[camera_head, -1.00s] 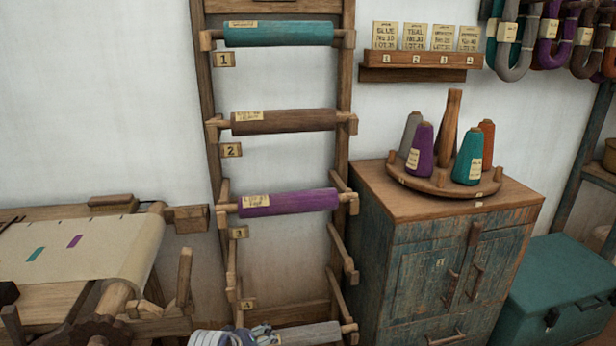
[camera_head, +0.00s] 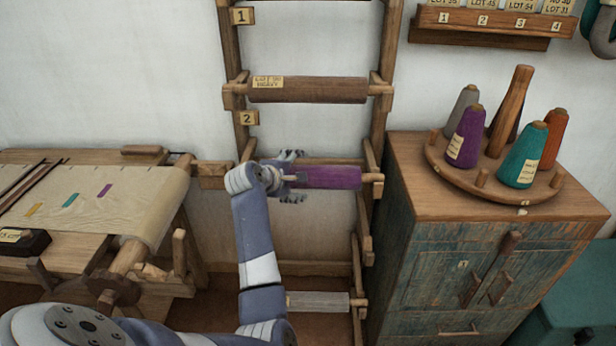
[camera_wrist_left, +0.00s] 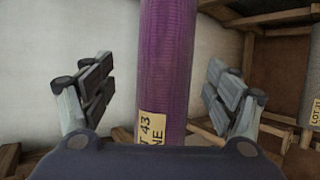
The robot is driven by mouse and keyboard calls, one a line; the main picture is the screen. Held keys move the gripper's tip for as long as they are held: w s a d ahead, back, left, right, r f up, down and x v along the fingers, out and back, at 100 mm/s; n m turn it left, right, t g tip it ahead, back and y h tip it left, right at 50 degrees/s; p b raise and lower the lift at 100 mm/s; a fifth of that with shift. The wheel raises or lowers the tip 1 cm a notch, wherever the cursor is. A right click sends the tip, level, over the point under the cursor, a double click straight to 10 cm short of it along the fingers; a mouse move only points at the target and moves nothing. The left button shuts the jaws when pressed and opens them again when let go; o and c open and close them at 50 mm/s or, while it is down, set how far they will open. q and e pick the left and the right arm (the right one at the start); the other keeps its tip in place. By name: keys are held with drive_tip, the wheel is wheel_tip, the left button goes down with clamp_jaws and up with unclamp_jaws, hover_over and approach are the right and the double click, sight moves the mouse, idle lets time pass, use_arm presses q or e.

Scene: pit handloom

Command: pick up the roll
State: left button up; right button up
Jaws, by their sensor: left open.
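A purple roll (camera_head: 327,177) rests across the third level of the wooden ladder rack in the head view. My left gripper (camera_head: 291,175) is at the roll's left part and hides its left end. In the left wrist view the roll (camera_wrist_left: 166,70) stands upright in the picture, between the two spread fingers of the open left gripper (camera_wrist_left: 162,97). A gap shows between the roll and each finger. A label on the roll reads partly "43". My right gripper is not in view.
A brown roll (camera_head: 307,90) lies on the rack level above and a grey roll (camera_head: 318,301) below. The loom (camera_head: 130,215) stands left of the rack. A cabinet (camera_head: 480,190) with cones on a round stand is close on the right.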

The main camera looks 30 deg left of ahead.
use_arm(q)
drive_tip(key=shift+d+f+x, duration=0.1)
drive_tip(key=shift+x, duration=1.4)
drive_tip(key=shift+d+f+x, duration=0.1)
drive_tip(key=shift+x, duration=1.4)
drive_tip(key=shift+s, duration=0.15)
drive_tip(key=c, duration=1.6)
drive_tip(key=shift+r, duration=0.15)
drive_tip(key=shift+c, duration=0.5)
